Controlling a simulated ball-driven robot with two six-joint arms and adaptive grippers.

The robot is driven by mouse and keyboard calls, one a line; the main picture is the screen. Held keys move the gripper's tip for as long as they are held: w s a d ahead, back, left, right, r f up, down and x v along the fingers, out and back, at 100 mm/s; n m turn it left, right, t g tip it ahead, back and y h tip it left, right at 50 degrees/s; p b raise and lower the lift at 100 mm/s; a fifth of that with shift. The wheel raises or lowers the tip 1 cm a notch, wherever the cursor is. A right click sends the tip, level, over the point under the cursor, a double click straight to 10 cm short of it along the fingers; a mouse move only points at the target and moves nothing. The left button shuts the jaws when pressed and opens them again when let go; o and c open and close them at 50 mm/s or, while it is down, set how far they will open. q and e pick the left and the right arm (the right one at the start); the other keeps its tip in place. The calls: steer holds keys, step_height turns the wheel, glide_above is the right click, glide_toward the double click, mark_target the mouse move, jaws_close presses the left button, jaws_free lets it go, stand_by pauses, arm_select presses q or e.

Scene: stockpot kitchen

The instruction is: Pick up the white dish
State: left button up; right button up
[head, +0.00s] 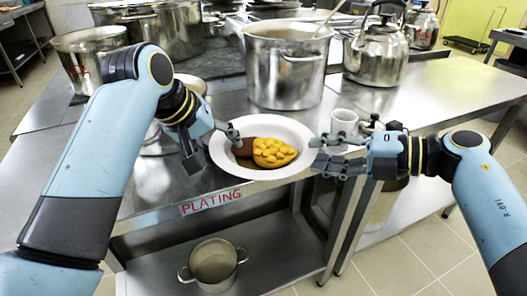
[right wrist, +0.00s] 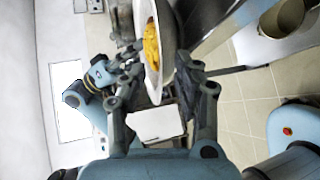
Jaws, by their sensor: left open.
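The white dish (head: 294,129) is a wide round bowl with brown sauce and yellow food in it. It sits near the front edge of the steel table, above the "PLATING" label. My left gripper (head: 213,150) is open at the dish's left rim, one finger over the rim and the other outside it. My right gripper (head: 318,154) is open at the right rim, its fingers apart. In the right wrist view the dish (right wrist: 168,35) appears edge-on between the spread fingers of the right gripper (right wrist: 160,85). Contact with the rim cannot be told.
A large steel pot (head: 287,75) stands behind the dish, with a kettle (head: 378,55) to its right. A white cup (head: 344,122) stands close behind my right gripper. A smaller pot (head: 213,262) is on the lower shelf. The table's right end is clear.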

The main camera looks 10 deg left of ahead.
arm_select(q)
steer(key=c, duration=0.6)
arm_select(e)
steer(key=c, duration=0.6)
arm_select(q)
jaws_close()
arm_select(e)
jaws_close()
